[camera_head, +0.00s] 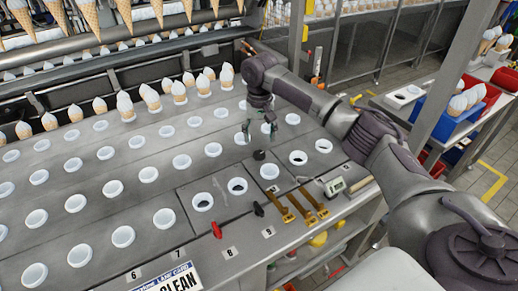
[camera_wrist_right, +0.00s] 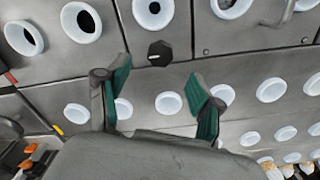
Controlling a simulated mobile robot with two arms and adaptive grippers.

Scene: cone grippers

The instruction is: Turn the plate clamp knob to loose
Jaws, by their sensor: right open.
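The plate clamp knob (camera_head: 259,155) is a small black knob on the grey metal deck, near a seam between plates. In the right wrist view the knob (camera_wrist_right: 159,53) lies just beyond the fingertips, roughly centred between them, with a small pale mark on it. My right gripper (camera_head: 259,132) is open and empty above the deck, a little behind the knob in the head view. Its two green-padded fingers (camera_wrist_right: 160,76) are apart and do not appear to touch the knob. My left gripper is not in view.
White ring-lined holes (camera_head: 239,186) surround the knob. A red handle (camera_head: 216,230) and a black handle (camera_head: 258,209) stand at the front edge, near brass-coloured tools (camera_head: 299,208) and a small display device (camera_head: 332,185). Cones in holders (camera_head: 180,92) stand behind.

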